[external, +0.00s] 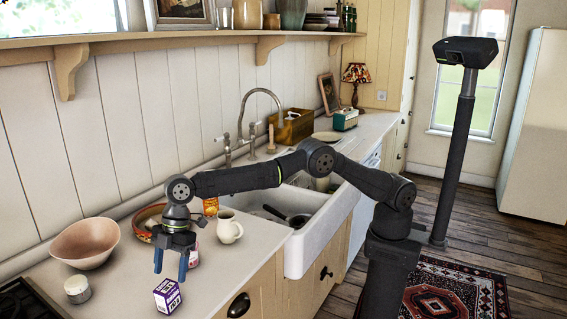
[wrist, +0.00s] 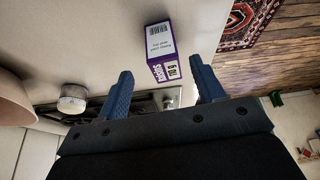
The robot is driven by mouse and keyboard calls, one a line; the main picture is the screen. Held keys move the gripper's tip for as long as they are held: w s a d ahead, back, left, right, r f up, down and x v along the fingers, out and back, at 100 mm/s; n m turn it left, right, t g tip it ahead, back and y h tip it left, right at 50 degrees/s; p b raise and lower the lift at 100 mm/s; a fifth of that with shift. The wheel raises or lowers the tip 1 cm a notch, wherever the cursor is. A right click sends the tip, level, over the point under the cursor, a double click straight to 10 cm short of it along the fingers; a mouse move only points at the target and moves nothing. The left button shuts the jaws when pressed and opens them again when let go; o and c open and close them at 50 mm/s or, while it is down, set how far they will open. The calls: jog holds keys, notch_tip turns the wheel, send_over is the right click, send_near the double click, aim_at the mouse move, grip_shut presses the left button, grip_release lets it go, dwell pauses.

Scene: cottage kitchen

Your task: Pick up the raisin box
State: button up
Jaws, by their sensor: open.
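The raisin box (external: 168,295) is a small purple and white carton on the counter near its front edge, at the bottom of the external view. In the wrist view the raisin box (wrist: 159,50) shows its white barcode side and a purple lettered side. My gripper (external: 171,268) points down over the counter, just behind and above the box in the external view. In the wrist view my gripper (wrist: 160,88) has its two blue fingers spread apart with nothing held between them. The box lies beyond the fingertips, apart from them.
A pinkish bowl (external: 85,243) and a small lidded jar (external: 78,289) stand left of my gripper. A cream jug (external: 229,227) stands to its right, before the white sink (external: 318,232). A wooden bowl (external: 148,220) is behind my gripper. A dark stove (external: 22,300) is at lower left.

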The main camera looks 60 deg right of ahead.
aim_at(171, 286)
jog(key=shift+d+x, duration=0.15)
jog(key=shift+x, duration=1.2)
jog(key=shift+d+x, duration=0.15)
jog(key=shift+x, duration=1.25)
jog(key=shift+s, duration=0.15)
jog(key=c, duration=1.1)
